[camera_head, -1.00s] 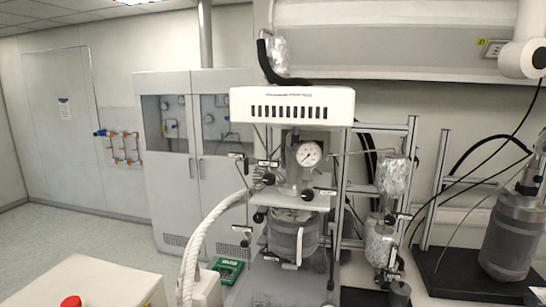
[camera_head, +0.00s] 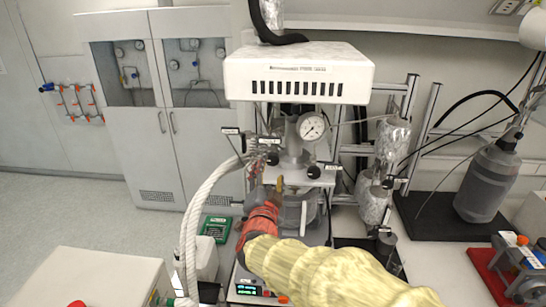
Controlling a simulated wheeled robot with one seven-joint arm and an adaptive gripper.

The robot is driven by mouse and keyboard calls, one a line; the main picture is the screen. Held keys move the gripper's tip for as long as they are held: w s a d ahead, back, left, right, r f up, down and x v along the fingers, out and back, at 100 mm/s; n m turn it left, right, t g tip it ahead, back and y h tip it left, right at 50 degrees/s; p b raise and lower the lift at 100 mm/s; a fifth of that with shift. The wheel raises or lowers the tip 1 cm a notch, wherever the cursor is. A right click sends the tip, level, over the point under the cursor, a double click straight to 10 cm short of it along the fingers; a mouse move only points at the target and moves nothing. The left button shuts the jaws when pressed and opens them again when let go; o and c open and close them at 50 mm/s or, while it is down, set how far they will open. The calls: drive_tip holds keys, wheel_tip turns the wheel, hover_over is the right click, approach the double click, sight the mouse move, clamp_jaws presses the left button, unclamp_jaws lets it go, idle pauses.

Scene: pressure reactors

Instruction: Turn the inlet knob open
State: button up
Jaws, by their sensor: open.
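The pressure reactor has a silver head (camera_head: 292,150) with a round gauge (camera_head: 311,126) under a white slotted housing (camera_head: 300,75). Small black knobs with white tags sit around the head, one at its front right (camera_head: 313,171) and one at its left (camera_head: 272,158). The tags are too small to read, so I cannot tell which is the inlet knob. My gripper (camera_head: 266,176) is open in front of the reactor, just below and left of the head, near the left knob. Contact cannot be told. My arm hides much of the vessel.
A thick white hose (camera_head: 205,205) rises left of the reactor. A green device (camera_head: 216,229) lies on the bench behind it. Foil-wrapped cylinders (camera_head: 392,142) and metal frames stand right. A grey vessel (camera_head: 487,180) stands on a black base further right.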

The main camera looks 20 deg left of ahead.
sight(272, 161)
drive_tip(key=p+x, duration=0.2)
drive_tip(key=x, duration=0.6)
drive_tip(key=shift+r, duration=0.15)
drive_tip(key=shift+c, duration=1.3)
drive_tip(key=shift+s, duration=0.1)
drive_tip(key=c, duration=0.9)
